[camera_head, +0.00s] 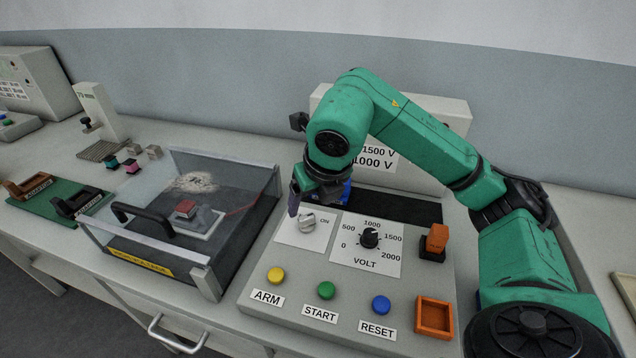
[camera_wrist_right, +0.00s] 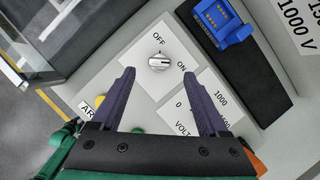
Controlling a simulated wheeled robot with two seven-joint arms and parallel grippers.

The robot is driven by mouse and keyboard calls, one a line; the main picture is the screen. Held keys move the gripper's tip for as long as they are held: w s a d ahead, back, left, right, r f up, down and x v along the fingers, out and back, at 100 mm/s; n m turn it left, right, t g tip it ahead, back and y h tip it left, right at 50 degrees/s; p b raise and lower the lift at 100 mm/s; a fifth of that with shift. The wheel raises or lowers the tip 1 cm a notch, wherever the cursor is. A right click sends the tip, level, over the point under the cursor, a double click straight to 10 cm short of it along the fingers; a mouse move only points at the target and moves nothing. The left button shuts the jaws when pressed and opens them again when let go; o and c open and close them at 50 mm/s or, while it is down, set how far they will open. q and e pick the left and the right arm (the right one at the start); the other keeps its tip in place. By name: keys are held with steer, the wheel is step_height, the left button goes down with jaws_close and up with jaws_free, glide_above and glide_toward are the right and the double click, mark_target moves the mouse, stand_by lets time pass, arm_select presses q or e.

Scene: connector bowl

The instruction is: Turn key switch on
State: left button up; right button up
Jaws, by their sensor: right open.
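The key switch (camera_head: 308,222) is a small silver knob on a white plate with OFF and ON marks, at the upper left of the control panel (camera_head: 265,312). In the right wrist view the knob (camera_wrist_right: 158,62) lies ahead of the fingertips, between their lines and apart from both. Its ridge lies about level in that view, and points at neither mark clearly. My right gripper (camera_wrist_right: 166,75) is open and empty. In the head view my right gripper (camera_head: 298,200) hangs just above and left of the switch. My left gripper is not in view.
Right of the switch is a VOLT dial (camera_head: 369,238). ARM, START and RESET buttons line the panel's front. A blue connector (camera_wrist_right: 222,22) sits behind the switch. A clear-walled box (camera_head: 150,262) with a black handle stands left of the panel.

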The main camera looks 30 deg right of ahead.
steer(key=p+v, duration=0.1)
steer(key=v, duration=0.7)
steer(key=shift+r, duration=0.35)
steer(key=shift+s, duration=0.15)
